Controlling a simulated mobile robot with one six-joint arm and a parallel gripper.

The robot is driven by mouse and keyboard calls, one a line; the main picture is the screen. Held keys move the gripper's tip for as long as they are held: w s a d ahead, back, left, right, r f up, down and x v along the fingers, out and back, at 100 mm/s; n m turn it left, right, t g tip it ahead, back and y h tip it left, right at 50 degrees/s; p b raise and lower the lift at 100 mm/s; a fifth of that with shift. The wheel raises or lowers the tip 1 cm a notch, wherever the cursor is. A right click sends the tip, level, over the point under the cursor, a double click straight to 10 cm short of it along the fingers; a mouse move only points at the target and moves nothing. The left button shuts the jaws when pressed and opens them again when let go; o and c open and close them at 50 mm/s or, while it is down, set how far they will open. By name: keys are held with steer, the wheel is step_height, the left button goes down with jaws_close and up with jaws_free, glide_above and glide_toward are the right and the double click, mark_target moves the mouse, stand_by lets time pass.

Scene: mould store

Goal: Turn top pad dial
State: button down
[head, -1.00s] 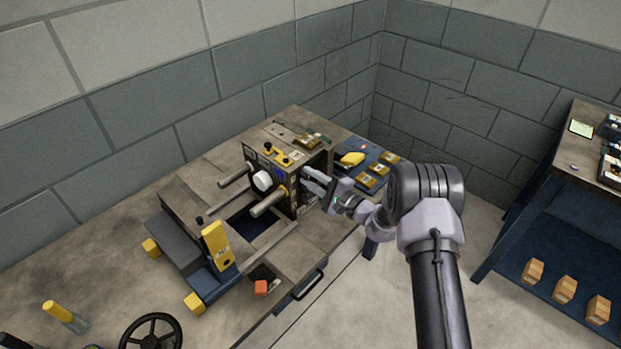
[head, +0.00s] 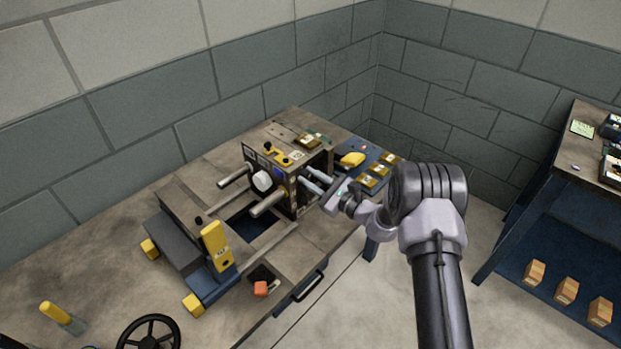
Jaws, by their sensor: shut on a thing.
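A block-shaped machine head (head: 290,165) with a worn top and dark sides stands on the bench. My gripper (head: 308,181) reaches it from the right, its two pale fingers pointing at the block's right side. The fingers are closed on a small part there, which I take to be the dial; they hide most of it, so its mark and angle cannot be read. A white round knob (head: 262,181) sits on the front face, apart from my gripper. A yellow bracket (head: 284,157) lies on the block's top.
Two steel bars (head: 268,205) stick out from the front. A yellow upright lever (head: 216,245) and a black handwheel (head: 151,333) are nearer. A blue mat (head: 353,182) with brass blocks and a yellow item (head: 352,159) lies behind my gripper. A shelf stands at right.

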steer(key=m, duration=0.4)
steer(key=shift+m+p, duration=0.5)
steer(key=shift+m, duration=2)
steer(key=c, duration=1.2)
jaws_free()
steer(key=shift+d, duration=0.1)
steer(key=p+v, duration=0.3)
steer(key=v, duration=1.4)
steer(key=shift+s+d, duration=0.1)
steer(key=shift+s, duration=0.05)
